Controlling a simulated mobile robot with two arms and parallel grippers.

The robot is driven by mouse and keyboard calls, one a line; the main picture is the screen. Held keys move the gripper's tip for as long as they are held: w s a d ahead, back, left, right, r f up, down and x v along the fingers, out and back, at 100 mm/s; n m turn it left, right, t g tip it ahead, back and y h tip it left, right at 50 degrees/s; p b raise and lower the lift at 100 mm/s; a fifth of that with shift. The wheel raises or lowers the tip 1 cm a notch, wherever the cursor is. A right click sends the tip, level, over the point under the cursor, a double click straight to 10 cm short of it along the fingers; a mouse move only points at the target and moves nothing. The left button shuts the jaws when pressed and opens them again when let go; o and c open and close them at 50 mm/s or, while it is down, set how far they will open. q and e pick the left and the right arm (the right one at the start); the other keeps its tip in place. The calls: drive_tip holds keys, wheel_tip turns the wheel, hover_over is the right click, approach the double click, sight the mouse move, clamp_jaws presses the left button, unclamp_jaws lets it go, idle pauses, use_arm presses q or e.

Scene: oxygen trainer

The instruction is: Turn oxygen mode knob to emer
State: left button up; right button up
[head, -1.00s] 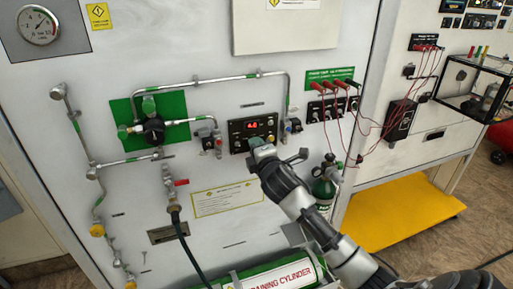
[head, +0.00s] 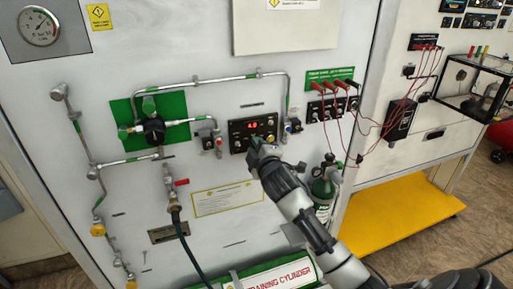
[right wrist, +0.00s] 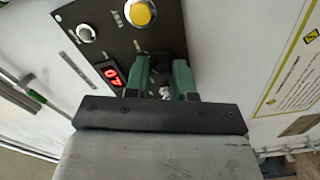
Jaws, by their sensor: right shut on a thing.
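The black oxygen panel (head: 236,141) is on the white wall board, with a lit red display (head: 263,124). In the right wrist view the panel (right wrist: 92,12) shows a red display (right wrist: 113,74), a yellow round knob or button (right wrist: 140,12) and a small silver knob (right wrist: 86,33). My right gripper (head: 256,146) is at the panel's lower edge. In the right wrist view its green fingers (right wrist: 158,80) are on both sides of a dark knob (right wrist: 159,66), shut on it. The knob's marking is hidden or too small to read. My left gripper is not in view.
Metal pipes (head: 220,76) and a green plate with a valve (head: 153,130) are left of the panel. Red leads (head: 352,125) hang at its right. A green cylinder (head: 323,187) stands close to my right arm. A training cylinder (head: 275,276) lies below.

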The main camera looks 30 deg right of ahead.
drive_tip(key=o, duration=0.9)
drive_tip(key=shift+s, duration=0.1)
drive_tip(key=b+v, duration=0.3)
drive_tip(key=v, duration=0.7)
drive_tip(key=shift+s, duration=0.35)
